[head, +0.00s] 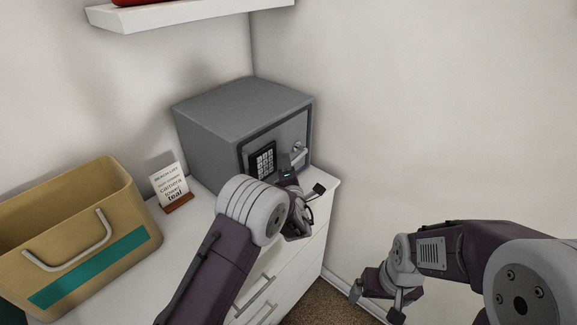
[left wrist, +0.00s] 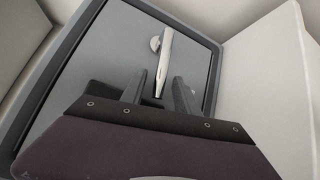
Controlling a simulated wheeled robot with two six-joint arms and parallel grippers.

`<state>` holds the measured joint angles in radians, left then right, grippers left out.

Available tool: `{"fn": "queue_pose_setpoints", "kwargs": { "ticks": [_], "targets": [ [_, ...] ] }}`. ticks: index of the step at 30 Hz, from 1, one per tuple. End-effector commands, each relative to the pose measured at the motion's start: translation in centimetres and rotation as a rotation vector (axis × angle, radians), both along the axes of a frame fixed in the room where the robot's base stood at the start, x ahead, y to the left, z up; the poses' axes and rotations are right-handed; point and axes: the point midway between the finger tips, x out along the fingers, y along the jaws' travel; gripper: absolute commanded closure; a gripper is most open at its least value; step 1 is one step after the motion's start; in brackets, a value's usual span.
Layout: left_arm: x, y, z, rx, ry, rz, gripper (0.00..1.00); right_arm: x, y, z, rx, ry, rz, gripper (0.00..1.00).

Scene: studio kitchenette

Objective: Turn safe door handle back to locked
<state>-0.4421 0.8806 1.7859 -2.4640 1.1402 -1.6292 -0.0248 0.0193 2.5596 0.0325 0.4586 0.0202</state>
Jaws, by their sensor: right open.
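The grey safe (head: 215,115) stands on the white cabinet in the corner with its door shut. Its door handle (head: 299,153) is a pale metal lever, right of the dark keypad (head: 262,160). In the left wrist view the lever (left wrist: 164,58) hangs from a round pivot, with its free end between my finger tips. My left gripper (head: 303,180) is open in front of the door; its fingers (left wrist: 160,77) lie on either side of the lever, with gaps visible. My right gripper (head: 376,300) is open and empty, low at the right, away from the safe.
A tan bin (head: 120,205) with a teal stripe stands on the cabinet top (head: 185,245) at left. A small sign card (head: 169,183) stands beside the safe. A white shelf (head: 190,12) hangs above. A bare wall rises at right.

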Motion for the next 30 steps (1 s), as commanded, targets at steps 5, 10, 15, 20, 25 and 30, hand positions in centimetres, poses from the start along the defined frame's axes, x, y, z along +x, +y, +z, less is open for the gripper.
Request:
{"fn": "queue_pose_setpoints", "kwargs": {
  "ticks": [5, 10, 15, 20, 25, 30],
  "targets": [
    [0.27, 0.06, -0.03, 0.001, 0.001, 0.000, 0.63, -0.02, 0.00, 0.01, 0.000, 0.000, 0.000, 0.07],
    [0.24, 0.06, -0.03, 0.000, 0.001, 0.000, 0.85, -0.02, 0.00, 0.01, 0.000, 0.000, 0.000, 0.07],
    [0.22, 0.04, -0.02, 0.000, 0.001, 0.000, 1.00, -0.02, 0.00, 0.01, 0.000, 0.000, 0.000, 0.07],
    [0.21, 0.07, -0.03, 0.000, 0.001, 0.001, 1.00, -0.01, 0.00, 0.01, 0.000, 0.000, 0.000, 0.07],
    [0.21, 0.08, -0.04, 0.000, 0.001, 0.001, 1.00, -0.02, 0.00, 0.01, 0.000, 0.000, 0.000, 0.07],
    [0.19, 0.09, -0.07, 0.000, 0.002, 0.001, 1.00, -0.02, 0.00, 0.01, 0.000, 0.000, 0.000, 0.07]
  ]
}}
